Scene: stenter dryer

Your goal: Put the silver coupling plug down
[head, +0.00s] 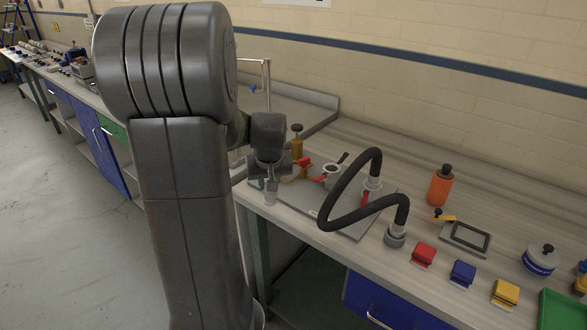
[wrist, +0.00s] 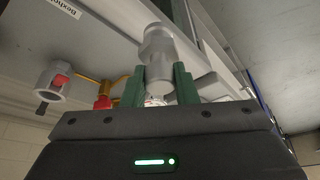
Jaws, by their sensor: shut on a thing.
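The silver coupling plug (wrist: 157,48) is between the green fingers of my gripper (wrist: 159,88) in the wrist view. My gripper (head: 268,180) is shut on it. In the head view the plug (head: 270,194) points down, by the front left corner of a grey plate on the bench. From these views I cannot tell whether its lower end touches anything. My arm hides part of the bench to the left.
A black hose (head: 334,207) arches over the grey plate (head: 334,222), from a silver fitting to a grey end piece (head: 395,237). Red (head: 423,255), blue (head: 462,273) and yellow (head: 505,293) blocks line the bench front. An orange bottle (head: 440,188) stands behind.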

